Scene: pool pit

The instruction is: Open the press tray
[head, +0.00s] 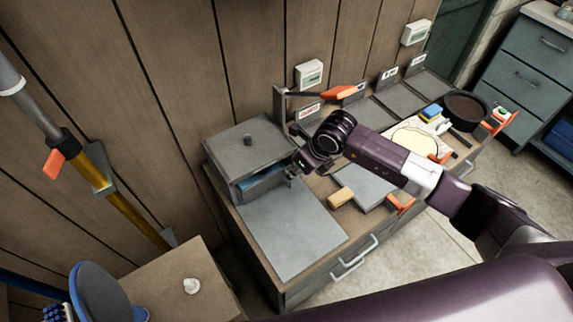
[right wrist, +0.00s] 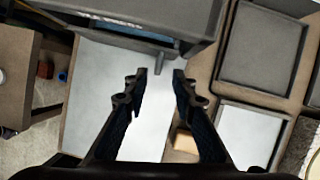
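The press (head: 245,145) is a grey box with a small knob on its lid, on the counter against the wooden wall. Its front slot shows a tray with something blue (head: 260,183) inside; the tray front also shows in the right wrist view (right wrist: 120,26). A short grey handle (right wrist: 161,62) sticks out from the front. My right gripper (head: 300,167) is at the press's front right corner. In the right wrist view the gripper (right wrist: 158,76) is open, with the handle just beyond and between its fingertips; contact cannot be told. My left gripper is not in view.
A flat grey plate (head: 290,230) lies before the press. A tan block (head: 341,198) and another grey plate (head: 365,188) lie right of it. A black round pan (head: 466,108) stands farther right. A wooden box (head: 175,280) stands front left.

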